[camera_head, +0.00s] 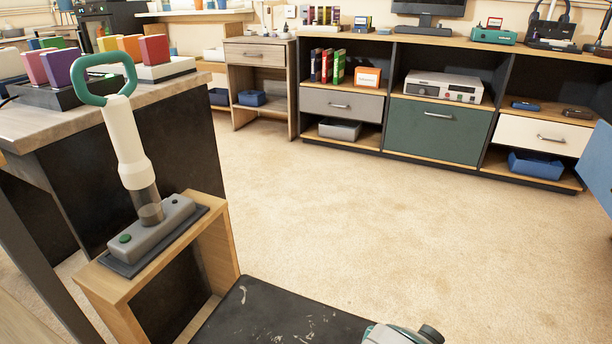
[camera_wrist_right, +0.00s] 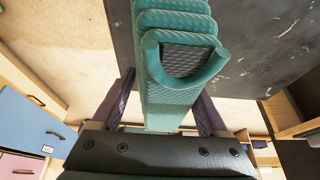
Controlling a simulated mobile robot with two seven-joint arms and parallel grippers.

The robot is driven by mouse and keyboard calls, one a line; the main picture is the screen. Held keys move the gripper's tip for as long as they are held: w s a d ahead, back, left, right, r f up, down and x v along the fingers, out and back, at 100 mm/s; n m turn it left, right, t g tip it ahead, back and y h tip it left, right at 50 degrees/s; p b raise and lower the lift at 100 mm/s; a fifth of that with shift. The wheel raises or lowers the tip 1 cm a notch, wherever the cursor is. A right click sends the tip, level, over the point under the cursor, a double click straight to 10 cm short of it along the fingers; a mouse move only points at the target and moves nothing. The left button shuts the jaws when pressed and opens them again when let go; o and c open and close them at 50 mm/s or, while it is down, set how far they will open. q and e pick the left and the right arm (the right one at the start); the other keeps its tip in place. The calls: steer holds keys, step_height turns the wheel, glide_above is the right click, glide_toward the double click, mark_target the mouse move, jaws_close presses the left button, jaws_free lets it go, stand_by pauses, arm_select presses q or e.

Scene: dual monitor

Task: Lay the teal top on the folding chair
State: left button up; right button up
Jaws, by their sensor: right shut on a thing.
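The teal top (camera_wrist_right: 172,98) is a ribbed, folded teal bundle in the right wrist view. My right gripper (camera_wrist_right: 165,88) is shut on it, with one finger at each side. The top's folds reach up past the fingers to the upper edge of that view, and it is held up above the floor. My left gripper is not in view.
A wooden stand (camera_head: 232,250) at the left bears a grey device with a white, teal-handled upright (camera_head: 125,140). A counter (camera_head: 60,125) stands behind it. Shelving (camera_head: 440,125) lines the back. The beige carpet (camera_head: 370,220) is clear. A blue panel (camera_head: 598,165) is cut off at right.

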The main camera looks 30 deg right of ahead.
step_height(320, 180, down, 4)
steer(key=shift+r+b, duration=0.25)
steer(key=shift+b, duration=0.6)
steer(key=shift+r, duration=0.1)
steer(key=o, duration=1.4)
